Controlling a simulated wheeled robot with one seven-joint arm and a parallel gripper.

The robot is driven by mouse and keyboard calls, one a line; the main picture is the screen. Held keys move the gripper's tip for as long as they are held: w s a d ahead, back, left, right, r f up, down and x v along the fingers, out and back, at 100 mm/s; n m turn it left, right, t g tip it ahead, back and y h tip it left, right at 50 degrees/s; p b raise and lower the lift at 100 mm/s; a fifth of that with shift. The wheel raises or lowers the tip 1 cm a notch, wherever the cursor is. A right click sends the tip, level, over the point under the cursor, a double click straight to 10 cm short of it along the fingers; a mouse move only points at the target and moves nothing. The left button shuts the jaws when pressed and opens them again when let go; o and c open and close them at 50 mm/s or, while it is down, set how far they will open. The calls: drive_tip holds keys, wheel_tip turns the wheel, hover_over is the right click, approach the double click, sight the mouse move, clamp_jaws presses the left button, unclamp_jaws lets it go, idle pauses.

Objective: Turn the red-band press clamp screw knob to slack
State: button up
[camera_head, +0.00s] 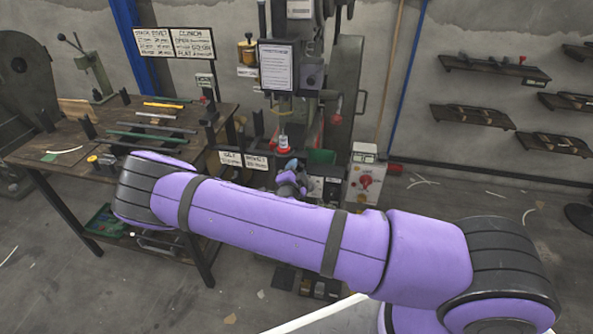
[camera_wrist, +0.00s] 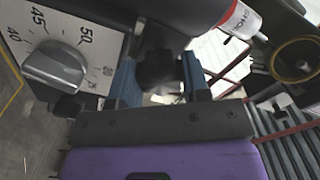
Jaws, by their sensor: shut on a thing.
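In the wrist view, my gripper (camera_wrist: 160,84) has its two blue fingers on either side of a black lobed knob (camera_wrist: 157,66), which appears to be the clamp screw knob. It is shut on this knob. The knob's turning position cannot be read. In the head view, my gripper (camera_head: 290,176) is low at the front of the press (camera_head: 290,45), partly hidden by my purple arm. A white and red part (camera_head: 283,143) hangs just above it. The knob cannot be made out in the head view.
In the wrist view, a grey dial knob (camera_wrist: 55,66) on a numbered plate sits close left of my gripper. A dark cylinder with a red and white end (camera_wrist: 238,18) is above right. A workbench (camera_head: 60,140) stands left in the head view; wall shelves (camera_head: 495,68) hang right.

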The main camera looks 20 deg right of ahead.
drive_tip(key=shift+f, duration=0.1)
drive_tip(key=o, duration=0.9)
drive_tip(key=shift+o, duration=0.2)
drive_tip(key=shift+s, duration=0.1)
drive_tip(key=v, duration=1)
drive_tip(key=shift+s+a, duration=0.3)
